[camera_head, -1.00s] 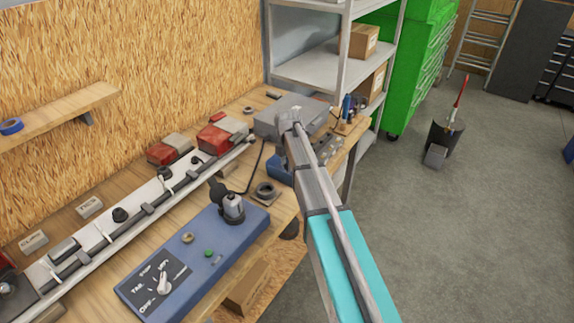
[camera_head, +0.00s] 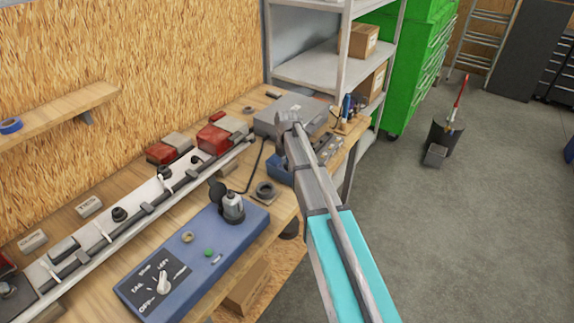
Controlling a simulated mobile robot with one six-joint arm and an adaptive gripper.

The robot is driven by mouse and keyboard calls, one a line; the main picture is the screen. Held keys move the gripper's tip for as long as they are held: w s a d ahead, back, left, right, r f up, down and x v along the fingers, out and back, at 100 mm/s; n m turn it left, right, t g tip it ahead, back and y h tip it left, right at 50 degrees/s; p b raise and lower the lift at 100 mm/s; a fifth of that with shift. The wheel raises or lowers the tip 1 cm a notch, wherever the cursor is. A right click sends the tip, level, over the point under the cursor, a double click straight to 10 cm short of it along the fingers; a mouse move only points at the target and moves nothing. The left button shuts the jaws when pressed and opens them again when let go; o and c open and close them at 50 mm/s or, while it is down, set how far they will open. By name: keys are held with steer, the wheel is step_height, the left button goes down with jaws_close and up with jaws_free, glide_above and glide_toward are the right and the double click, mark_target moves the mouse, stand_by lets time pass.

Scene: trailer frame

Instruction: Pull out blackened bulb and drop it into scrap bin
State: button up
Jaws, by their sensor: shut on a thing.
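My grey and teal arm reaches in from the bottom right over the bench's right end. I cannot make out the blackened bulb either. Two red-and-grey lamp units, one nearer (camera_head: 167,153) and one farther (camera_head: 213,139), lie on the bench behind the light bar. A blue open bin (camera_head: 279,170) is partly hidden by my arm. I cannot tell which container is the scrap bin.
A blue control box (camera_head: 205,262) with a knob and a socket is at the bench's front. The long light bar (camera_head: 125,222) runs along the bench. A grey case (camera_head: 292,116) lies beyond my arm. Shelves (camera_head: 306,72) and a green cabinet (camera_head: 415,60) stand behind.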

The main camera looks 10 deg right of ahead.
steer(key=o, duration=0.9)
steer(key=o, duration=0.3)
steer(key=shift+o, duration=0.2)
steer(key=shift+r+p, duration=3.5)
steer(key=shift+p, duration=0.05)
